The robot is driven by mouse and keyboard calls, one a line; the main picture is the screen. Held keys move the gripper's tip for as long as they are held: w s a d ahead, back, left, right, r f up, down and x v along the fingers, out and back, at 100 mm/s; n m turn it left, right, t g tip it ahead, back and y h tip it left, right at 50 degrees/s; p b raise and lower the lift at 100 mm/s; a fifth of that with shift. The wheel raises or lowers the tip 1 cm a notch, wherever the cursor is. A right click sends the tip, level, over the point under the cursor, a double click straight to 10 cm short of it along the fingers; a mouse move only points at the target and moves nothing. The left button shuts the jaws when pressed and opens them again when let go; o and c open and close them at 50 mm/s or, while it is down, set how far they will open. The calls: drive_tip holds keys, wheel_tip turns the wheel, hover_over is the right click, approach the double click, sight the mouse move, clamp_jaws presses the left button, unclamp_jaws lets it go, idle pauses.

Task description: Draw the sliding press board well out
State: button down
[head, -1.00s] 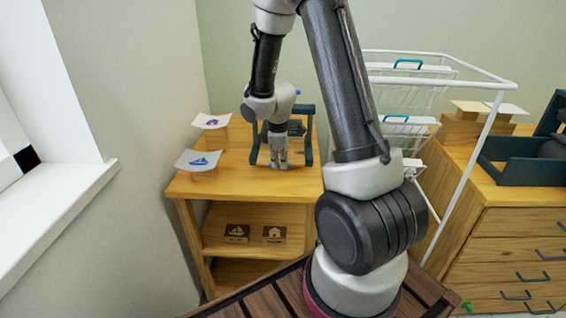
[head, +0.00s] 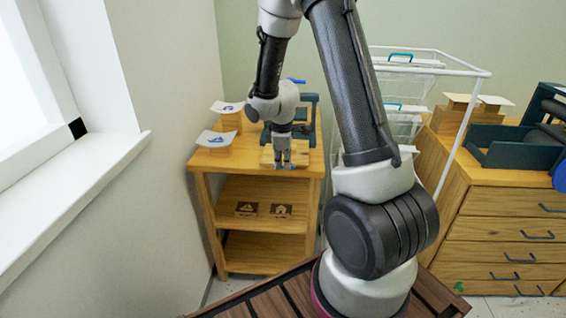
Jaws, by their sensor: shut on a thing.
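The dark press (head: 312,112) stands on top of the wooden shelf unit at the back, with a blue handle (head: 296,81) above it. A pale wooden sliding board (head: 301,158) shows in front of the press, near the front edge of the unit's top. My gripper (head: 282,164) points down at the front of this board and is shut on it. The gripper and arm hide part of the board and much of the press, so I cannot tell how much board is still inside.
Two wooden blocks with printed sheets (head: 216,138) stand left of the press. Printing blocks (head: 281,210) lie on the shelf below. A white wire rack (head: 440,72) stands right of the unit, and a window sill (head: 85,168) juts out at left.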

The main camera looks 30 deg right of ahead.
drive_tip(key=c, duration=1.6)
unclamp_jaws()
drive_tip(key=shift+o, duration=0.2)
drive_tip(key=shift+r, duration=0.1)
wheel_tip(320, 180, up, 12)
drive_tip(key=s+a, duration=0.1)
drive_tip(key=shift+s, duration=0.4)
drive_tip(key=shift+a+f, duration=0.1)
drive_tip(key=shift+f, duration=0.1)
